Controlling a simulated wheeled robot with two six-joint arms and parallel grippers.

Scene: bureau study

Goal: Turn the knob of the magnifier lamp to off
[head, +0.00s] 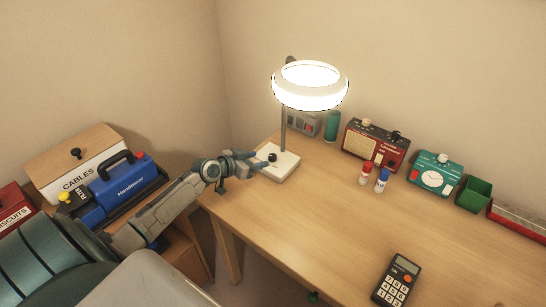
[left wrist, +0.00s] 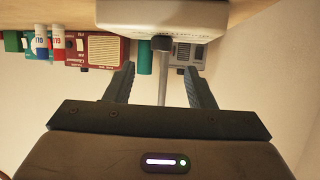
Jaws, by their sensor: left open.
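The magnifier lamp has a glowing white ring head (head: 310,98), lit now, on a thin grey post (head: 283,130). Its white base (head: 284,168) stands on the desk near the wall corner. A dark round knob (head: 272,157) is on the base; it also shows in the left wrist view (left wrist: 161,43), beyond the fingertips and between their lines. My left gripper (head: 256,161) is open and empty, with its fingertips close to the knob. In the left wrist view the gripper (left wrist: 161,82) has clear space between its fingers. My right gripper is not in view.
Behind the lamp are a grey device (head: 301,124) and a teal cylinder (head: 331,126). To the right are a red radio (head: 375,146), red (head: 366,174) and blue (head: 382,181) glue sticks, and a teal timer (head: 435,175). A calculator (head: 396,280) lies in front. The desk's middle is clear.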

